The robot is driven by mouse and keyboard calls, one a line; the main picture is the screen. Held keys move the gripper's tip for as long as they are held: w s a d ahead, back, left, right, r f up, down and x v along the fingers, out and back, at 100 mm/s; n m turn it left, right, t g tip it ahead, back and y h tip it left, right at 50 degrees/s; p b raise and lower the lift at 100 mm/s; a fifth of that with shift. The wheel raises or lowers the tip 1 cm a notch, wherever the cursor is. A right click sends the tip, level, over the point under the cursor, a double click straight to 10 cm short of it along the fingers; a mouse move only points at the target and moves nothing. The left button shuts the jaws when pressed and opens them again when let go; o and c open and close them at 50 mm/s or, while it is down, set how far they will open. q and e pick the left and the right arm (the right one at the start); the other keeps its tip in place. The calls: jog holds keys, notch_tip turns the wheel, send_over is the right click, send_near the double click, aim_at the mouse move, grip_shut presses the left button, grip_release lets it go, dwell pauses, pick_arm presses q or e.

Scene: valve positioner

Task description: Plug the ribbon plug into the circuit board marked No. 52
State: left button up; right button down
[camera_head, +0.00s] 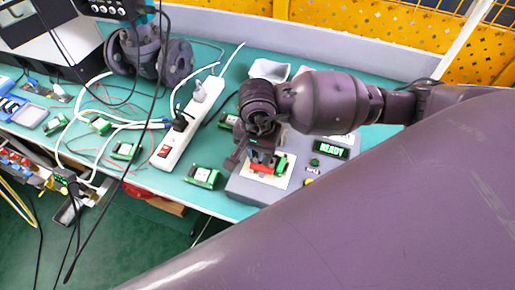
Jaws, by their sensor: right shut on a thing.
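My right gripper (262,157) reaches in from the right and points down over a grey box. It is shut on a small part, mostly hidden by the fingers, that looks like the ribbon plug. Just below the fingertips a red part (262,169) and a green part (281,164) sit on a cream plate (281,181) on the box. I cannot tell whether the held part touches them. Several green circuit boards lie on the table, one (203,177) left of the box and another (125,151) farther left. No number is legible on any board. My left gripper is not in view.
A dark flanged valve (148,50) stands behind. Loose cables cross the table's left. The table's front edge runs below the box.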

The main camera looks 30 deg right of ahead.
jog(key=shift+f, duration=0.15)
jog(key=c, duration=1.1)
grip_release()
